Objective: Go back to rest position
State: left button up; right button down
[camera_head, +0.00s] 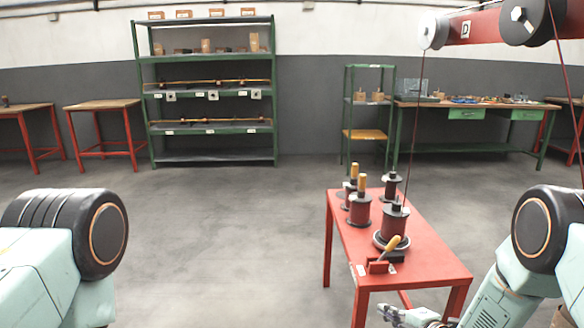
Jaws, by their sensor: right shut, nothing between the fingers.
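My right gripper (402,315) shows at the bottom, low in front of the near edge of the red table (435,262). It is shut and holds nothing. My right arm comes in from the right edge. Of my left arm only the thick joint and links show at the left; its gripper is out of view. Several dark red coils stand upright on the red table, one at the front (394,221) and another at the left (360,210).
A red crane beam (475,28) with pulleys hangs at the upper right, its cable running down to the front coil. A green shelf (205,88) and a workbench (470,106) stand along the back wall. The floor left of the red table is clear.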

jog(key=s+f+m+g+h, duration=0.25)
jog(key=s+f+m, duration=0.35)
jog(key=s, duration=0.4)
jog(key=s+f+m+g+h, duration=0.1)
jog(key=s+f+m+g, duration=0.3)
jog(key=s+m, duration=0.55)
jog(key=s+r+m+g+h, duration=0.1)
jog(key=s+m+g, duration=0.1)
jog(key=s, duration=0.9)
jog(key=s+r+m+g+p, duration=0.1)
jog(key=s+m+g, duration=0.2)
jog(key=s, duration=0.9)
jog(key=shift+s+a+r+g+h, duration=0.3)
jog(key=shift+r+g+h, duration=0.05)
